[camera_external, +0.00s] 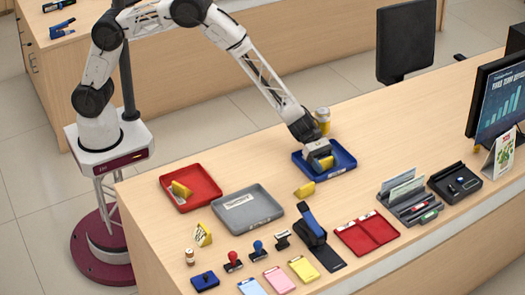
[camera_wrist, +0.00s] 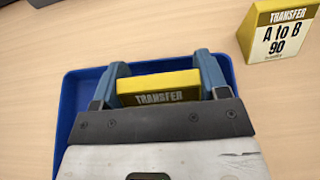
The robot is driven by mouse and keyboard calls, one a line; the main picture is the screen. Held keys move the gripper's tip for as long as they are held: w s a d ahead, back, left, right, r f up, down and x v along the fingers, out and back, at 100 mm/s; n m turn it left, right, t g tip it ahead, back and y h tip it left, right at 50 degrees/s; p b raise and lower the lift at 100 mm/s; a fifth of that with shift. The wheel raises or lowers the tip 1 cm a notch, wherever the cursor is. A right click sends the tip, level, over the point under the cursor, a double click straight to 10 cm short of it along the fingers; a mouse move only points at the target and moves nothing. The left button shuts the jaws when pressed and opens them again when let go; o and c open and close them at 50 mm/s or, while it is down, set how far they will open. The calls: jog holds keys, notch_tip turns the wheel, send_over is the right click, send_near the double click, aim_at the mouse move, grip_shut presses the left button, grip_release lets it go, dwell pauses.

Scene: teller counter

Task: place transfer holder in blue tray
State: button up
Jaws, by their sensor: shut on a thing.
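My gripper (camera_external: 319,158) is at the blue tray (camera_external: 346,158). It is shut on a yellow transfer holder (camera_external: 327,162). In the wrist view the holder (camera_wrist: 158,82) sits between the two blue-grey fingers, with its dark "TRANSFER" label partly showing, and the blue tray (camera_wrist: 70,92) lies beneath. I cannot tell whether the holder touches the tray floor. A second yellow transfer holder (camera_external: 305,189) stands on the counter just outside the tray; in the wrist view (camera_wrist: 279,35) it reads "A to B 90". Another yellow holder (camera_external: 181,189) is in the red tray.
The red tray (camera_external: 204,199) and a grey labelled tray (camera_external: 249,213) are left of the blue tray. A yellow sign (camera_external: 202,235), stamps, a blue stapler-like tool (camera_external: 311,228) and a red double tray (camera_external: 367,234) are nearer the front. The counter behind the trays is mostly clear.

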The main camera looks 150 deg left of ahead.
jog(key=shift+f, duration=0.5)
jog(key=shift+f, duration=0.15)
jog(key=o, duration=0.9)
jog(key=shift+r, duration=0.2)
jog(key=shift+v, duration=0.85)
jog(key=v, duration=1)
jog(key=shift+s, duration=0.15)
